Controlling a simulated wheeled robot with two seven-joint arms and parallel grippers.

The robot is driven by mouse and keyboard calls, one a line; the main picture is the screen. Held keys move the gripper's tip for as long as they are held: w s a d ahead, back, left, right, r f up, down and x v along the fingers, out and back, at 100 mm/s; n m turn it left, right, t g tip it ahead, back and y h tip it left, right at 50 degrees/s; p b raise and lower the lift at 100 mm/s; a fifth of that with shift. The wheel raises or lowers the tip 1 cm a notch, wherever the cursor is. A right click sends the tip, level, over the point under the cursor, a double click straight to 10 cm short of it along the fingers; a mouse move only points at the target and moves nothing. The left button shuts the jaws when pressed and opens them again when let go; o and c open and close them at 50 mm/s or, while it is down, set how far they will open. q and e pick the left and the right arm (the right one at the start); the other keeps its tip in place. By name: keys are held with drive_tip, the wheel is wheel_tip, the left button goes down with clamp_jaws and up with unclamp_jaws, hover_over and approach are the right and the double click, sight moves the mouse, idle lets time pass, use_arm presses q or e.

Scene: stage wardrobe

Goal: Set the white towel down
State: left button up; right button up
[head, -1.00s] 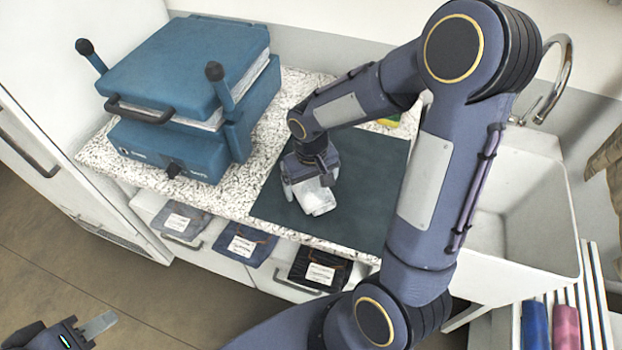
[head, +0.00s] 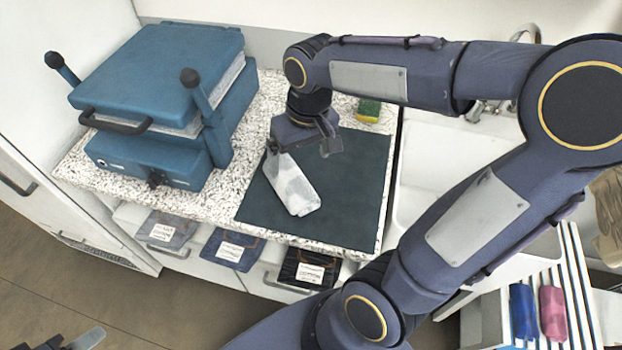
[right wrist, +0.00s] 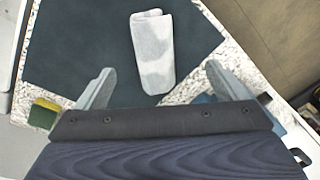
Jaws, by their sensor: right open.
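The white towel (head: 296,190), folded into a long bundle with faint grey patches, lies on the dark green mat (head: 352,205) on the counter. It also shows in the right wrist view (right wrist: 152,52), lying on the mat near its edge. My right gripper (head: 302,152) is above the towel's far end. Its two fingers stand wide apart in the right wrist view (right wrist: 160,70), with a gap on each side of the towel. The far end of the towel is partly hidden by the gripper in the head view. My left gripper (head: 86,339) shows only partly at the bottom left.
A blue press (head: 165,75) with black handles stands left of the mat. A yellow-green sponge (head: 369,110) lies behind the mat. The sink (head: 440,150) is at right. Labelled cloths (head: 229,250) hang at the counter front. Rolled cloths (head: 553,312) sit in a rack.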

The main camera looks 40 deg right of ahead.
drive_tip(key=s+a+t+y, duration=0.1)
drive_tip(key=s+t, duration=0.1)
drive_tip(key=s, duration=0.4)
drive_tip(key=s+a+t+y, duration=0.1)
drive_tip(key=s+a+t, duration=0.1)
drive_tip(key=s, duration=0.4)
drive_tip(key=shift+a+r+m+t+y, duration=0.25)
drive_tip(key=shift+r+m+t+y, duration=0.05)
drive_tip(key=shift+r+y, duration=0.1)
